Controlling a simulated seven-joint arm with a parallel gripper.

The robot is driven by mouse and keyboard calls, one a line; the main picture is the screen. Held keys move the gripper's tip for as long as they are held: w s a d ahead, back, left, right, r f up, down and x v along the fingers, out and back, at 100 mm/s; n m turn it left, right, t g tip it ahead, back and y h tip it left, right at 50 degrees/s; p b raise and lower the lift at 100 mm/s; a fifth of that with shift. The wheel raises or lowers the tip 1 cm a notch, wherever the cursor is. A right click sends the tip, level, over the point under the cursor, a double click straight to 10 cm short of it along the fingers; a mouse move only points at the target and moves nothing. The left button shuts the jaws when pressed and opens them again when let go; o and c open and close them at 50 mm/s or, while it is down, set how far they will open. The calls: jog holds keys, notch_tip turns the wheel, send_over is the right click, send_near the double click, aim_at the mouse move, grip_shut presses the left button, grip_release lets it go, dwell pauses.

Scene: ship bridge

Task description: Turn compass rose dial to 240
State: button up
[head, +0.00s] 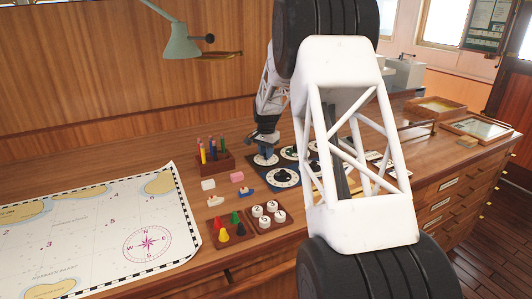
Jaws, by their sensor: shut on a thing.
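A dark dial panel (309,175) lies on the wooden desk, with several round dials on it. My gripper (264,153) points down at the back-left dial (260,161), which has a pale face. It is shut on that dial's knob, which the fingers mostly hide. A larger dial (283,177) with a white ring and dark centre sits just in front of it. The markings are too small to read, so I cannot tell which dial is the compass rose or where any points. My arm hides the panel's right part.
A chart (95,235) with a printed pink compass rose covers the front left. A pen holder (215,161), an eraser (237,177), toy boats, a tray of coloured pawns (231,229) and a tray of numbered discs (265,216) stand near the panel. A green lamp (182,42) hangs behind.

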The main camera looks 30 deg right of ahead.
jog(key=n, duration=0.3)
jog(key=shift+r+n, duration=0.1)
jog(key=shift+n, duration=0.2)
jog(key=n, duration=0.4)
jog(key=shift+n, duration=0.3)
jog(key=n, duration=0.4)
jog(key=shift+n, duration=0.3)
jog(key=shift+d+n, duration=0.1)
jog(key=shift+n, duration=1.8)
jog(key=o, duration=0.9)
jog(key=shift+o, duration=0.2)
jog(key=shift+r, duration=3.9)
